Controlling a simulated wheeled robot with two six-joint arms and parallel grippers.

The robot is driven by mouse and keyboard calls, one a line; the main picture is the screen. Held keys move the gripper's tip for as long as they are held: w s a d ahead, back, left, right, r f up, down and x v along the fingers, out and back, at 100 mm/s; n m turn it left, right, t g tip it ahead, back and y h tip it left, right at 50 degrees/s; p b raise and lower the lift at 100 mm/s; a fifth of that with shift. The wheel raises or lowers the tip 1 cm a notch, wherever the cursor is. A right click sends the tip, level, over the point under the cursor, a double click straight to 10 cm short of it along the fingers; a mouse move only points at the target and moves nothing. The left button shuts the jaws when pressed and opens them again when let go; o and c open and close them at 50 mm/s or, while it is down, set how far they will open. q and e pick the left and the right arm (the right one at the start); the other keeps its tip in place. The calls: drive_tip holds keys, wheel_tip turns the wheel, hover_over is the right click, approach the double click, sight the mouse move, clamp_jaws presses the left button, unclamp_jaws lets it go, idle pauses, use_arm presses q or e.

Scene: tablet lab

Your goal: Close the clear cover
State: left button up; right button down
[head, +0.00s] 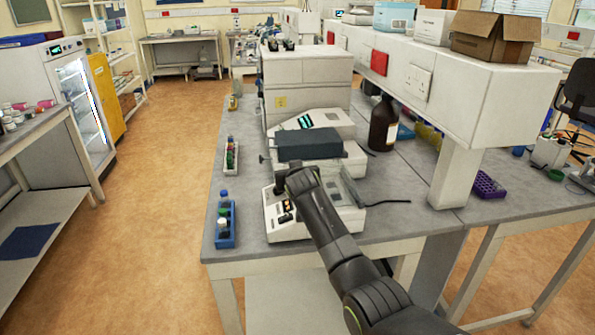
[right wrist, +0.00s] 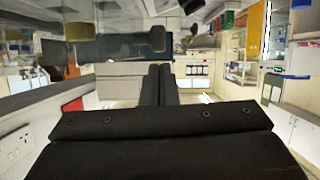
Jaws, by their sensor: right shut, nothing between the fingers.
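A white bench instrument (head: 345,217) with a button panel stands near the front of the bench. A dark grey, smoky cover (head: 309,145) sits at its upper back; I cannot tell its exact angle. A dark see-through slab, likely the same cover (right wrist: 115,46), spans the upper left of the right wrist view. My right gripper (head: 287,177) is in front of and just below the cover, over the instrument's left side. Its fingers (right wrist: 156,84) are together and empty. I cannot tell whether they touch the cover. My left gripper is not in view.
A blue rack of vials (head: 226,238) and another vial rack (head: 231,158) stand along the bench's left edge. A second white instrument (head: 316,122) is behind. A brown bottle (head: 383,124) and an overhead shelf (head: 455,85) are to the right.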

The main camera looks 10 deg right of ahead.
drive_tip(key=shift+a+f+b, duration=0.3)
drive_tip(key=shift+f+b, duration=0.05)
drive_tip(key=shift+f, duration=0.25)
